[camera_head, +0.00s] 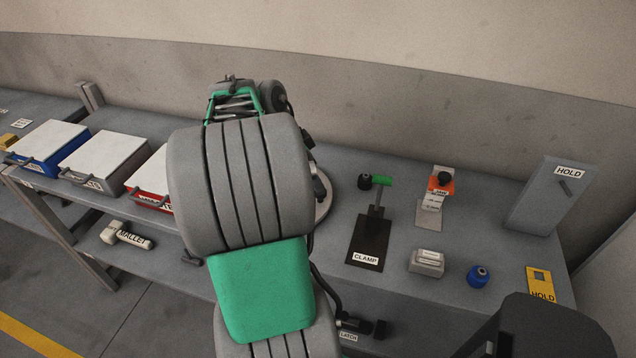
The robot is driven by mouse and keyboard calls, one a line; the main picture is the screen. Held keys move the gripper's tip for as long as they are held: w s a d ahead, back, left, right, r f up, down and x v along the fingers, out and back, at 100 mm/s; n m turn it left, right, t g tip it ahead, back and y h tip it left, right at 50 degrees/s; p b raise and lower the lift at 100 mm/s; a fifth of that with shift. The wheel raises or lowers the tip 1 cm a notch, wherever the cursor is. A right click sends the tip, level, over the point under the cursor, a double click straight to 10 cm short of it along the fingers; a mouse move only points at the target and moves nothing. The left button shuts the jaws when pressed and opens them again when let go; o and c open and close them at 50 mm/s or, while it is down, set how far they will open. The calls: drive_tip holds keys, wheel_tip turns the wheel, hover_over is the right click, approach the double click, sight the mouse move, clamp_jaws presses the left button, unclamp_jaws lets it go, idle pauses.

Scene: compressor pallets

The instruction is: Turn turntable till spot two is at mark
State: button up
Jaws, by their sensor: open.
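A pale round rim (325,200), likely the turntable, shows at the right edge of my arm on the grey bench. My arm covers most of it, so no spot or mark can be read. A green frame with ribbed grey and dark parts (234,100) rises behind the top of my arm; I cannot tell whether it stands on the turntable. Dark fittings show between the arm and the rim. My gripper is hidden behind my grey and green arm, and its fingertips do not show.
A CLAMP plate (367,240) with a green-handled lever stands right of the rim. Blue, grey and red bins stand left; a mallet (127,235) lies below.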

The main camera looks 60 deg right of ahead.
drive_tip(key=x, duration=0.6)
drive_tip(key=shift+f, duration=0.15)
drive_tip(key=shift+c, duration=0.4)
clamp_jaws()
idle(0.7)
